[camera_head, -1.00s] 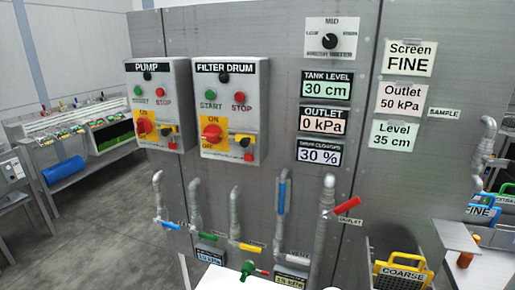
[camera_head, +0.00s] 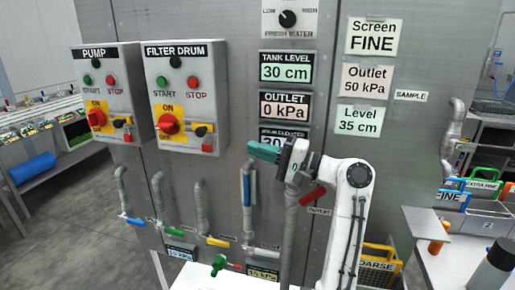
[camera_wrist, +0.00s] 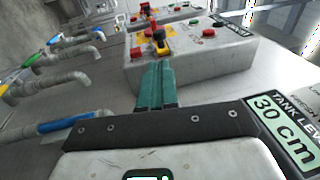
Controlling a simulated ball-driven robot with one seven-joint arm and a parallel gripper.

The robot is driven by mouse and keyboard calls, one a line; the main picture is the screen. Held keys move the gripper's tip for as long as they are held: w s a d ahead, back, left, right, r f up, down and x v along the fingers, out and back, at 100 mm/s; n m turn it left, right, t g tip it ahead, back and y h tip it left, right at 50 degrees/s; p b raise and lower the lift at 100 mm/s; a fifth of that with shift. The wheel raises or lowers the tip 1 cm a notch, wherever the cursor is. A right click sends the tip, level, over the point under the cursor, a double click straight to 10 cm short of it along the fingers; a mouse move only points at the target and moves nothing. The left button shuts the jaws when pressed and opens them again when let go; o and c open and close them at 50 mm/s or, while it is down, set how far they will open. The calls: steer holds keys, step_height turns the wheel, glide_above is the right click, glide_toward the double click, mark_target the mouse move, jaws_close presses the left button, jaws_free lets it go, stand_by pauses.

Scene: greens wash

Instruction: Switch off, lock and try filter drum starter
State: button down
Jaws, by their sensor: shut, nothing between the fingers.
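The filter drum starter (camera_head: 222,95) is a grey box on the steel panel in the head view. It has a green START button (camera_head: 163,82), a red STOP button (camera_head: 193,82) and a red rotary switch (camera_head: 168,124) on a yellow plate marked ON and OFF. I cannot tell the switch's exact setting. A small black part (camera_head: 200,130) and a red block (camera_head: 208,145) sit right of the switch. My gripper (camera_head: 263,150) is shut and empty, right of the box and apart from it. In the wrist view its teal fingers (camera_wrist: 155,85) point toward the box (camera_wrist: 195,60).
The pump starter (camera_head: 103,90) stands close left of the filter drum box. Pipes with coloured valve handles, including a blue one (camera_head: 246,187), rise below and beside my gripper. Display plates such as tank level (camera_head: 285,67) are just above it. A white surface with a green valve (camera_head: 220,265) lies below.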

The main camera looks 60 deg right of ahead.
steer(key=p, duration=0.2)
glide_toward(200, 135)
steer(key=x, duration=0.5)
steer(key=shift+w+d+r, duration=0.15)
steer(key=shift+d+r, duration=0.15)
steer(key=shift+d, duration=0.1)
steer(key=shift+w+a, duration=0.15)
steer(key=shift+w, duration=0.25)
steer(key=x, duration=0.4)
steer(key=shift+a+f, duration=0.2)
steer(key=shift+f, duration=0.1)
steer(key=shift+a+r, duration=0.1)
steer(key=shift+r, duration=0.05)
steer(key=shift+w, duration=0.1)
